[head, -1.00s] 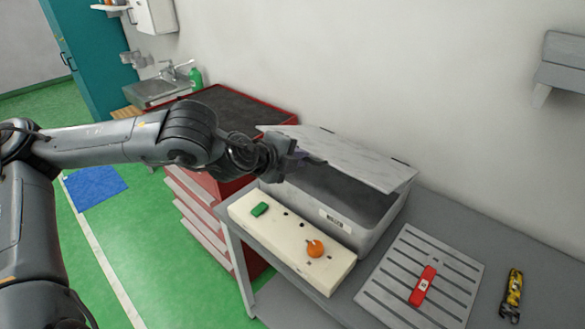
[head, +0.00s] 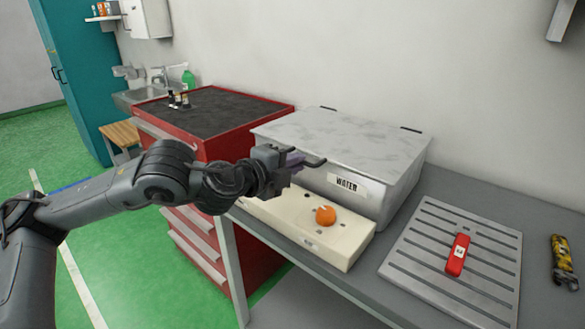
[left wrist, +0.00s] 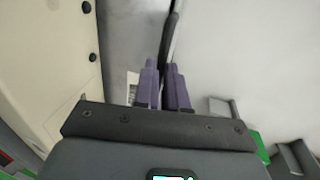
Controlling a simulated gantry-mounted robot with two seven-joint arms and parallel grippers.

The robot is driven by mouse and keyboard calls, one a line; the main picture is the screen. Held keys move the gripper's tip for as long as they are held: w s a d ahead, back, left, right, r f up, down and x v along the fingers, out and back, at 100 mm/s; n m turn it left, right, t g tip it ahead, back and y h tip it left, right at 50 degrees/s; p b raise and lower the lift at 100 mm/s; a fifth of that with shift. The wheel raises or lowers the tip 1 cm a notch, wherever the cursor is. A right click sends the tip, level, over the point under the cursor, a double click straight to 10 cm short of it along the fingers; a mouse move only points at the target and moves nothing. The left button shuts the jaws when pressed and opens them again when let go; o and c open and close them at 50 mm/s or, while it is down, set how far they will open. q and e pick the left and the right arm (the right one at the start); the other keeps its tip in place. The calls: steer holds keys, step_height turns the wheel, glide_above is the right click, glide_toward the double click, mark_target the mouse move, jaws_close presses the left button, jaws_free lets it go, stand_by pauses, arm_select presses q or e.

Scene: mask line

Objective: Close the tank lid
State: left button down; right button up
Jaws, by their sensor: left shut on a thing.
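The tank (head: 384,190) is a grey box with a WATER label on its front, standing on the bench. Its pale marbled lid (head: 345,135) lies down over the top; I see no clear gap along the visible edge. A dark handle (head: 316,163) sticks out at the lid's front left. My left gripper (head: 295,161) is at this handle, its purple fingers shut on it. The left wrist view shows the two fingers (left wrist: 164,85) with the dark handle (left wrist: 171,38) between them. The gripper hides part of the tank's front left. My right gripper is not in view.
A cream block (head: 340,248) with an orange ball (head: 326,215) lies in front of the tank. To the right are a slotted grey plate (head: 415,260) with a red object (head: 458,255) and a yellow-black tool (head: 565,262). A red cabinet (head: 225,135) stands left.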

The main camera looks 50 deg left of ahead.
arm_select(q)
steer(key=shift+f+b, duration=0.65)
steer(key=shift+f, duration=0.65)
steer(key=c, duration=1.3)
jaws_free()
steer(key=shift+o, duration=0.5)
steer(key=shift+r, duration=0.1)
